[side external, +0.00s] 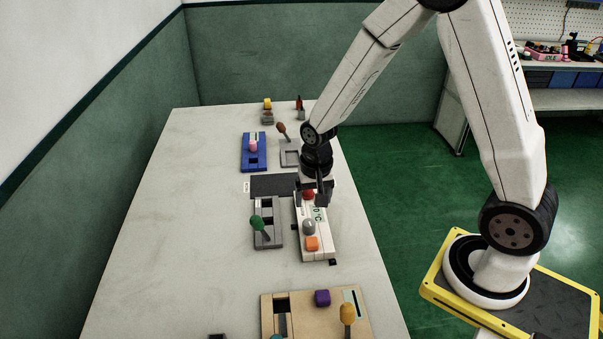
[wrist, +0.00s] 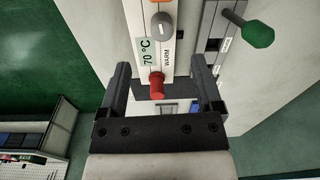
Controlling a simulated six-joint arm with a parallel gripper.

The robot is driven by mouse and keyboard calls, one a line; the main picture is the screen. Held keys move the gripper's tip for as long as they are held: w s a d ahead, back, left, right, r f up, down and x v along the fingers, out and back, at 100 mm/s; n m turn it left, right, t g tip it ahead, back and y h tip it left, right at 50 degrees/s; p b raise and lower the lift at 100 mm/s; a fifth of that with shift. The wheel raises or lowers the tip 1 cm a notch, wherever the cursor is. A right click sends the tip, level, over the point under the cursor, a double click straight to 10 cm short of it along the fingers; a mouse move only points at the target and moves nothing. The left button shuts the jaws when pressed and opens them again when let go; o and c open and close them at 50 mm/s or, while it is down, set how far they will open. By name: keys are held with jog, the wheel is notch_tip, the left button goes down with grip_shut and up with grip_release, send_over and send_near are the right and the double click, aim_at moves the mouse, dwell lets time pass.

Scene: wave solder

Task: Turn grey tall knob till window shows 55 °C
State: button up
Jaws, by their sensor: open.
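The grey tall knob (side external: 308,226) stands on a white panel (side external: 317,247), between a red knob (side external: 308,195) and an orange button (side external: 312,243). In the wrist view the grey knob (wrist: 162,25) has a light pointer line. The window (wrist: 148,52) beside it reads 70 °C. My gripper (side external: 320,195) is open over the panel's far end. In the wrist view its fingers (wrist: 160,78) are apart, with the red knob (wrist: 156,85) showing between them. The grey knob is beyond the fingertips, untouched. I cannot tell whether the fingers touch the red knob.
A grey slider panel with a green handle (side external: 258,224) stands close to the left. A blue panel (side external: 246,163) is farther back. The table's left side is clear.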

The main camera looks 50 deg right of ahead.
aim_at(309, 222)
jog(key=shift+w+d+f+m+g, duration=0.2)
jog(key=shift+w+f+m, duration=0.25)
jog(key=shift+f, duration=0.2)
jog(key=shift+w+d+f+m+g, duration=0.1)
jog(key=shift+w+d+f+m, duration=0.1)
jog(key=shift+w+f+m, duration=0.3)
jog(key=shift+s+f, duration=0.15)
jog(key=shift+f, duration=0.1)
jog(key=shift+f, duration=3.8)
grip_shut()
